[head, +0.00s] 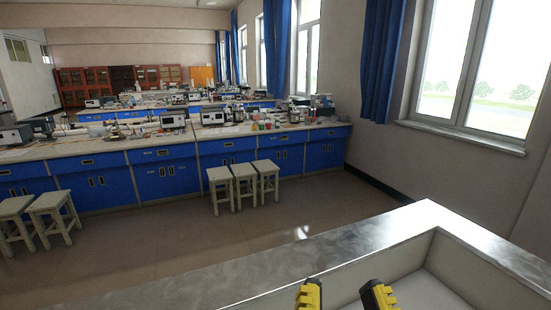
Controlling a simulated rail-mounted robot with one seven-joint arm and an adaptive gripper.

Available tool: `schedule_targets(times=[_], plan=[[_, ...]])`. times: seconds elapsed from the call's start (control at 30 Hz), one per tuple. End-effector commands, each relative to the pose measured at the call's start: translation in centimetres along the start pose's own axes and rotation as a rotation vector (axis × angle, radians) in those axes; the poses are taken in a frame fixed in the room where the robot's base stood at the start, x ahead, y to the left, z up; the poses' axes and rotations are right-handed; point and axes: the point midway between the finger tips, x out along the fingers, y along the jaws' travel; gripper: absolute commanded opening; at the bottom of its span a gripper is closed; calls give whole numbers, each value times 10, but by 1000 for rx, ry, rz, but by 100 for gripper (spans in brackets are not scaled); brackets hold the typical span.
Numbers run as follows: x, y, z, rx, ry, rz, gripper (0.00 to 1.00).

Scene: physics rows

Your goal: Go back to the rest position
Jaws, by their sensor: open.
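My gripper (342,297) shows at the bottom edge of the head view, right of centre. Its two yellow and black fingertips stand apart, with nothing visible between them. The rest of the gripper and the arm are below the picture's edge. The fingertips appear in front of a pale recessed basin or tray (425,289) with a broad grey metal rim (255,262). No held object is visible.
Blue-fronted lab benches (165,180) with instruments and glassware stand across the room. Several pale stools (244,173) stand before them. Open floor (150,245) lies between. A wall with windows (480,65) and blue curtains (380,60) is on the right.

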Motion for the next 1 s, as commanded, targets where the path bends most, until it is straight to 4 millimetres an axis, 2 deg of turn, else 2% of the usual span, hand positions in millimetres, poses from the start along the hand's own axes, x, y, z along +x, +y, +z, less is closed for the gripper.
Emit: schedule_targets(times=[0.03,0.1,0.27,0.8,0.9,1.0], plan=[[1,1,8,-114,-30,3,45],[18,-3,-35,-109,-22,2,45],[40,-9,-90,-104,-22,2,45],[128,-30,-307,-94,-22,2,45],[139,-33,-334,-93,-22,2,45],[145,-34,-346,-92,-23,2,45]])
